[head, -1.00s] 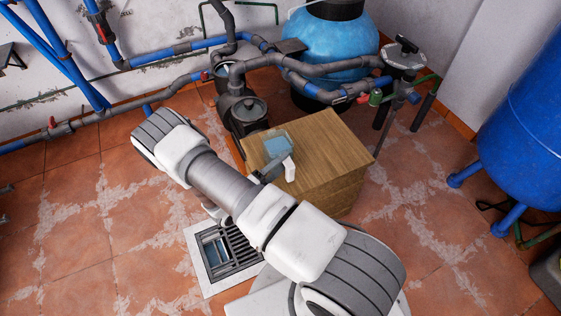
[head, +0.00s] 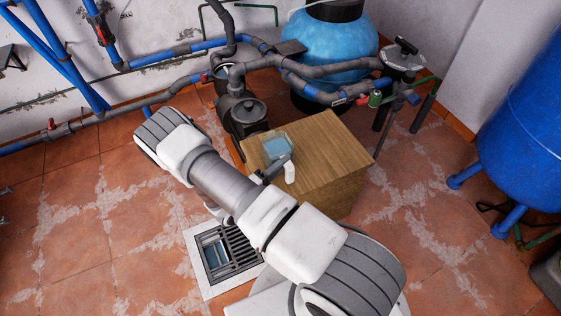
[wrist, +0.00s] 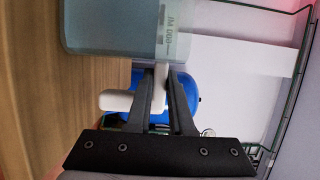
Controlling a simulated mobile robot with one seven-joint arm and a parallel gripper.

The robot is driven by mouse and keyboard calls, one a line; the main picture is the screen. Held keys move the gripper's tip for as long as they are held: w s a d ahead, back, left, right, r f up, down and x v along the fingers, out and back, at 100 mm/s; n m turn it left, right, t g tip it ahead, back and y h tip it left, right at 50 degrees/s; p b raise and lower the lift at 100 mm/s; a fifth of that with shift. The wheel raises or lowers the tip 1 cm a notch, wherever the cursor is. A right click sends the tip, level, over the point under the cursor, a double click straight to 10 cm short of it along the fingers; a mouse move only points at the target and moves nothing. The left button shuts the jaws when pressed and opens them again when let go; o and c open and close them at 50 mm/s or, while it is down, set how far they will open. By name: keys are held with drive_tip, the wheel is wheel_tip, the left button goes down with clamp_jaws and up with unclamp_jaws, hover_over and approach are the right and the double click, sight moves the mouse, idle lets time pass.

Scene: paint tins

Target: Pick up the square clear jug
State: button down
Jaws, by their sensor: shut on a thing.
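The square clear jug (head: 277,147), bluish and see-through, is over the top of the wooden block (head: 325,150) in the head view. Its white handle (head: 289,173) faces the front. In the wrist view the jug (wrist: 110,28) fills the upper left, with volume markings on its side. My gripper (wrist: 161,88) is shut on the white handle, which passes between its two dark fingers. In the head view my gripper (head: 264,175) shows only partly at the block's front-left edge. I cannot tell whether the jug's base touches the wood.
Grey pump housings (head: 243,115) stand close behind and left of the block. Pipes and a blue round tank (head: 325,50) are behind it, and a tall blue tank (head: 525,120) is at the right. A floor drain (head: 230,252) lies in front. Tiled floor at the left is clear.

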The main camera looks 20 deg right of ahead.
drive_tip(key=shift+r, duration=0.2)
drive_tip(key=shift+r+p, duration=0.35)
drive_tip(key=shift+r, duration=0.2)
wheel_tip(320, 180, up, 3)
drive_tip(key=shift+d+r+p, duration=0.1)
drive_tip(key=shift+r+p, duration=0.1)
drive_tip(key=shift+p, duration=0.55)
drive_tip(key=s+d+r+p, duration=0.3)
drive_tip(key=s+d+r, duration=0.3)
drive_tip(key=s, duration=0.3)
drive_tip(key=shift+s+d+r+p, duration=0.15)
drive_tip(key=shift+s+d+p, duration=0.1)
drive_tip(key=shift+d+p, duration=0.1)
drive_tip(key=c, duration=1.3)
unclamp_jaws()
clamp_jaws()
